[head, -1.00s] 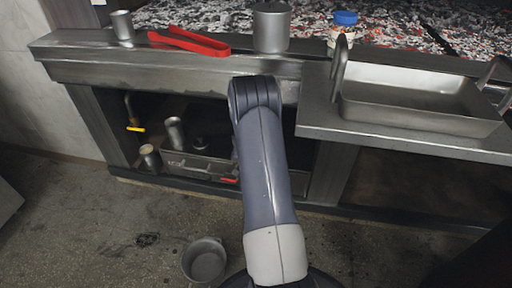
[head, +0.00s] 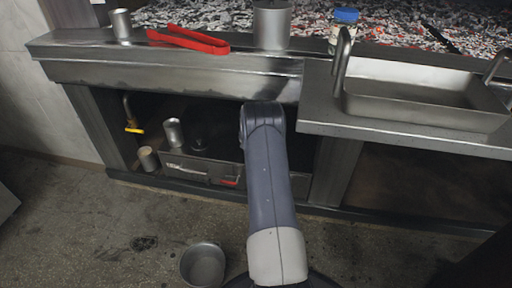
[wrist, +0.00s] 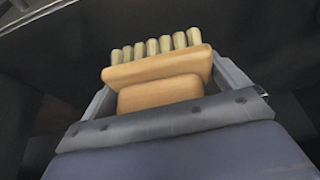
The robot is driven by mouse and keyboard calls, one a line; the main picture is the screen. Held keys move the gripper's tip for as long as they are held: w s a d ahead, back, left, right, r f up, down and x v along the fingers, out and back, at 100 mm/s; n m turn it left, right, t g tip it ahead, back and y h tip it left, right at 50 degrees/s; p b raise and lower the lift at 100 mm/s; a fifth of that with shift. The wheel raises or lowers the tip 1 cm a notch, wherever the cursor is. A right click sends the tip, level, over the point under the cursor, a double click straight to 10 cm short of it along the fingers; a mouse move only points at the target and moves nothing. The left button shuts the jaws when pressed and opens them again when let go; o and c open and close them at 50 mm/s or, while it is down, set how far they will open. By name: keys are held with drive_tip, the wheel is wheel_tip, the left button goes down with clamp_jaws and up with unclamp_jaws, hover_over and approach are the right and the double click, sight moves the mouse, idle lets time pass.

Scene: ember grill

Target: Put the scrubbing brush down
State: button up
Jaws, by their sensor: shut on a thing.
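The scrubbing brush (wrist: 158,68) shows in the wrist view, with an orange-brown wooden body and a row of pale bristle tufts on its far side. My gripper (wrist: 165,85) is shut on it, with one grey finger on each side of the wooden block. The bristles point away from my wrist toward a dark, blurred background. In the head view my arm reaches toward the dark opening under the counter. The gripper and brush are hidden there behind my arm.
The counter (head: 180,70) carries a metal cup (head: 121,24), red tongs (head: 188,39), a metal pot (head: 272,25), a blue-lidded jar (head: 343,27) and a deep tray (head: 420,98). Cups and a drawer-like box (head: 190,165) stand below. A bowl (head: 203,265) is on the floor.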

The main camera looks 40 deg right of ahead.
drive_tip(key=shift+b+x, duration=0.95)
drive_tip(key=shift+x, duration=0.65)
drive_tip(key=shift+s+a, duration=0.15)
drive_tip(key=shift+f+b, duration=0.4)
drive_tip(key=shift+f, duration=0.1)
drive_tip(key=o, duration=0.6)
drive_tip(key=shift+r, duration=0.1)
drive_tip(key=shift+r+p, duration=0.45)
drive_tip(key=shift+p, duration=0.35)
drive_tip(key=v, duration=0.1)
drive_tip(key=p+v, duration=0.1)
drive_tip(key=v, duration=0.3)
drive_tip(key=shift+s+a+f+p, duration=0.15)
drive_tip(key=shift+s+a+p, duration=0.15)
drive_tip(key=shift+p, duration=0.1)
drive_tip(key=s+a+p, duration=0.2)
drive_tip(key=s+a, duration=0.5)
drive_tip(key=a, duration=0.1)
drive_tip(key=shift+s+a+f, duration=0.15)
drive_tip(key=shift+s+f, duration=0.05)
drive_tip(key=shift+s, duration=0.05)
